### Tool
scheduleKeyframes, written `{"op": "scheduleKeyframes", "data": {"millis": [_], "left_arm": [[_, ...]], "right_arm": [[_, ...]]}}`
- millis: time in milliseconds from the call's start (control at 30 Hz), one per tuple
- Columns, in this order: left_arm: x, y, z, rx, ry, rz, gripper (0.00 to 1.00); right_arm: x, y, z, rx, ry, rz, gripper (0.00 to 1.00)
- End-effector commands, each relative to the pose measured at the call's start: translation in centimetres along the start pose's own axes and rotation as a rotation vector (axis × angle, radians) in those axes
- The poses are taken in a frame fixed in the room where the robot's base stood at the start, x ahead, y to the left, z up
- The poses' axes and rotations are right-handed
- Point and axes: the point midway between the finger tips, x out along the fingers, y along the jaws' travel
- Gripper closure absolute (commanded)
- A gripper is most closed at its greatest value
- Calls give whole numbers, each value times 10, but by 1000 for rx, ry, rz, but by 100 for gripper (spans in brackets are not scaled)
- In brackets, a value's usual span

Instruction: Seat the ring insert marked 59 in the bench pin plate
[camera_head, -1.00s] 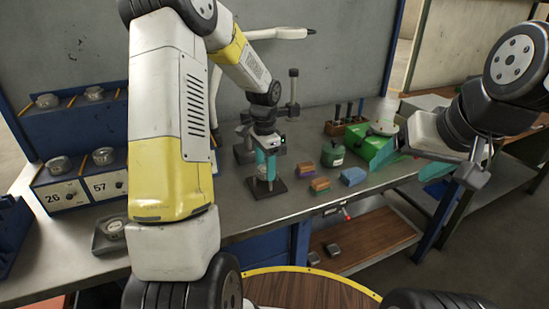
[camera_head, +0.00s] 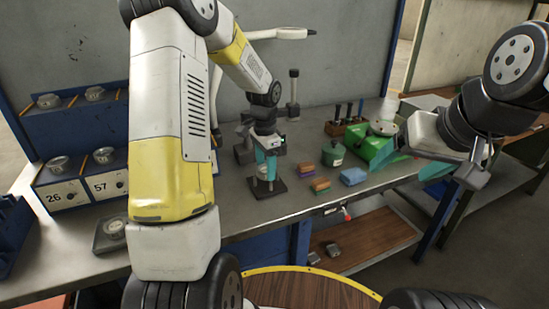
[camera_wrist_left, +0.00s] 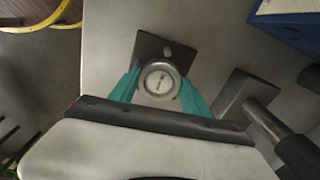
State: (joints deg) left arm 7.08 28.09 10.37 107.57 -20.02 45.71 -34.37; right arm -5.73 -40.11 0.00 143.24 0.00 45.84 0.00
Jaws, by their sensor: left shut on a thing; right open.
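A metal ring insert (camera_wrist_left: 159,84) with a dark mark on its pale top is between the teal fingertips of my left gripper (camera_wrist_left: 160,88); the mark is too small to read. The dark square pin plate (camera_head: 281,191) lies on the bench under my left gripper (camera_head: 267,172), which also shows the ring low over it in the head view. The plate also shows in the wrist view (camera_wrist_left: 150,45), with a small round feature beside the ring. I cannot tell whether the ring touches the plate. My right gripper (camera_head: 440,170) is open and empty at the right, above the bench edge.
Left, a rack has boxes marked 26 (camera_head: 55,197) and 57 (camera_head: 101,187) with rings on top. A post on a base (camera_wrist_left: 245,95) stands close by.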

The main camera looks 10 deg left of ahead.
Motion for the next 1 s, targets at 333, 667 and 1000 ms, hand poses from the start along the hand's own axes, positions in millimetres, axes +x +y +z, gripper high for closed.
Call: {"op": "scheduleKeyframes", "data": {"millis": [333,667,1000], "left_arm": [[22,6,6,-5,-15,21,100],[21,5,7,-8,-16,19,100],[11,4,7,-6,-16,19,100]], "right_arm": [[0,0,0,0,0,0,23],[0,0,0,0,0,0,23],[0,0,0,0,0,0,23]]}}
